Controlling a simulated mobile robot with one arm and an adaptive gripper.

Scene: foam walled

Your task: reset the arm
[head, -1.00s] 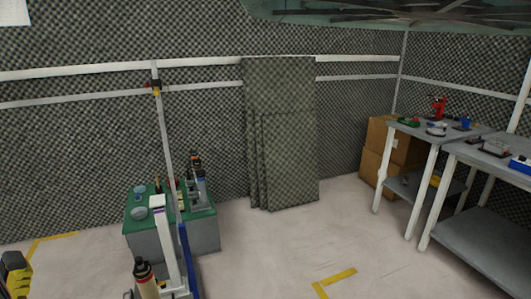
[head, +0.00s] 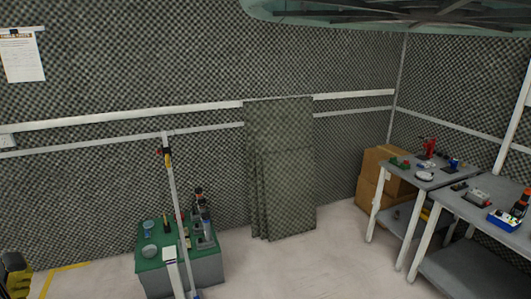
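My gripper is not in view in the head view, and I see no part of my arm that I am sure of. The task names no other object. Whether the gripper is open or shut does not show.
A green-topped table (head: 150,266) with small items stands at lower left, behind a thin pole (head: 177,195). Folded grey-green panels (head: 285,170) lean on the back wall. Cardboard boxes (head: 372,178) and grey workbenches (head: 440,178) (head: 490,220) stand at right. The middle floor (head: 320,265) is clear.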

